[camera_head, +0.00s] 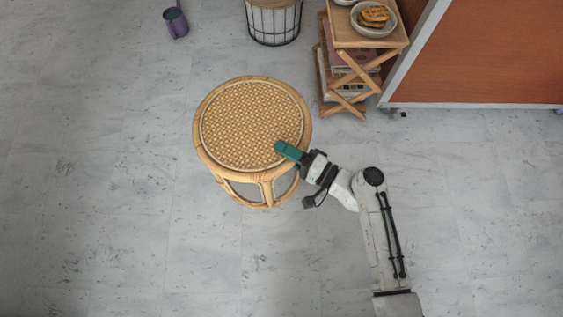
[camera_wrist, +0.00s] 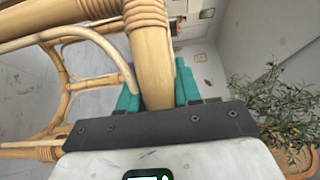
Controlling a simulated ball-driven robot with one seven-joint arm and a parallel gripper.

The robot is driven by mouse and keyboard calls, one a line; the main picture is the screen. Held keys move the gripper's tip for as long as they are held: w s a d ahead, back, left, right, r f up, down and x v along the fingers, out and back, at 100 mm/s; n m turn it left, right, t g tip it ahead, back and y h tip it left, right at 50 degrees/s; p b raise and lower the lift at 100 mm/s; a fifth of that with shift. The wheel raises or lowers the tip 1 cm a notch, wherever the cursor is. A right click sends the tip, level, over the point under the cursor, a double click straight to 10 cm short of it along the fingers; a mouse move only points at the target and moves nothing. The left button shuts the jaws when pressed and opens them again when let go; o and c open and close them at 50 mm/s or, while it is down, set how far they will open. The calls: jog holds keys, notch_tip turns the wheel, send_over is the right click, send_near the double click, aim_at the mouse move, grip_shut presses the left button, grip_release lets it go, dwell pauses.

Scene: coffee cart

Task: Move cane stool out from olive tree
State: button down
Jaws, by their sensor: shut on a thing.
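The cane stool (camera_head: 252,125) stands upright on the grey floor in the head view, with a round woven seat and bent cane legs. My gripper (camera_head: 285,149) is at its right front rim. In the wrist view, the teal fingers lie on either side of a thick cane piece of the stool (camera_wrist: 153,62), and my gripper is shut on it. The olive tree (camera_wrist: 275,105) shows at the right of the wrist view, apart from the stool, with a woven tan base below it. I cannot make out the tree in the head view.
A wire basket with a wooden top (camera_head: 273,22) stands behind the stool. A wooden side stand (camera_head: 368,42) with bowls and books is at back right, beside an orange-brown panel (camera_head: 490,55). The floor left and front is clear.

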jog(key=w+d+f+b, duration=0.1)
jog(key=w+f+b, duration=0.4)
jog(key=f, duration=0.3)
jog(key=shift+f, duration=0.25)
jog(key=shift+f+b, duration=0.1)
jog(key=shift+b, duration=0.25)
jog(key=c, duration=1.2)
grip_release()
jog(key=shift+s+f, duration=0.15)
jog(key=shift+f, duration=0.15)
jog(key=o, duration=0.4)
jog(key=shift+r, duration=0.1)
jog(key=p+v, duration=0.2)
jog(key=v, duration=1)
